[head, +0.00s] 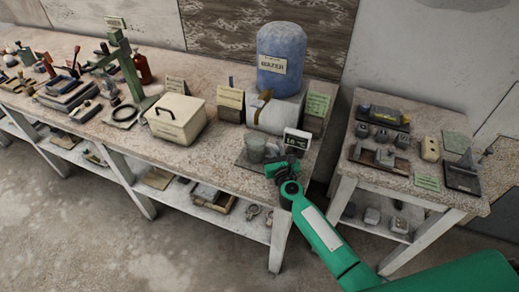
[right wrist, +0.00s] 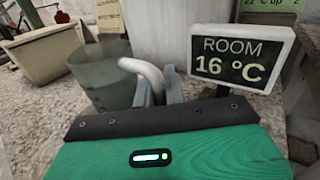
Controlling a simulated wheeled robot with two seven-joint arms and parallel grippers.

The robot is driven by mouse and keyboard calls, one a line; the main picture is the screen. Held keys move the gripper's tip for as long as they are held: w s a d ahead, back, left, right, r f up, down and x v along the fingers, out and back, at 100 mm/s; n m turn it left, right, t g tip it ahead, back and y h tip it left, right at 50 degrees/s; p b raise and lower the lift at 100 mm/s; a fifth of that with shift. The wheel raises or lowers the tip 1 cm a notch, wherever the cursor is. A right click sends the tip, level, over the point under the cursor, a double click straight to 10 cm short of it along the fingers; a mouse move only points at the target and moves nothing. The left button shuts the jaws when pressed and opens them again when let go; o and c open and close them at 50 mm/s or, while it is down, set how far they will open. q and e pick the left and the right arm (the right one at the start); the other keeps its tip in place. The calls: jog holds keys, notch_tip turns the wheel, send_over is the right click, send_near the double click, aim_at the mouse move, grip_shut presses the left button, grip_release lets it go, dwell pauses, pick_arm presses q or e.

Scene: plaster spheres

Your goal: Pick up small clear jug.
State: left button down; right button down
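The small clear jug (head: 256,149) stands near the front right corner of the long workbench. In the right wrist view the jug (right wrist: 103,78) is a greyish see-through vessel with a pale curved handle, on the left of the picture. My right gripper (head: 271,168) is at the bench's front edge, beside the jug. In the right wrist view its two grey fingers (right wrist: 158,92) sit close on either side of the handle and look shut on it. The lower end of the handle is hidden between the fingers. My left gripper is not in view.
A room temperature display (head: 296,141) reading 16 °C stands close right of the jug. Behind is a blue water container (head: 281,58) on a pale block. A cream box (head: 176,118) is to the left. A smaller table (head: 404,170) stands right, across a gap.

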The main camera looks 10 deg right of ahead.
dwell(0.4)
jog(key=shift+r+p, duration=0.35)
jog(key=shift+r, duration=0.2)
notch_tip(320, 180, up, 2)
jog(key=shift+r+p, duration=0.2)
jog(key=shift+p, duration=0.5)
jog(key=s+b, duration=0.2)
jog(key=s, duration=1.6)
jog(key=shift+a, duration=0.1)
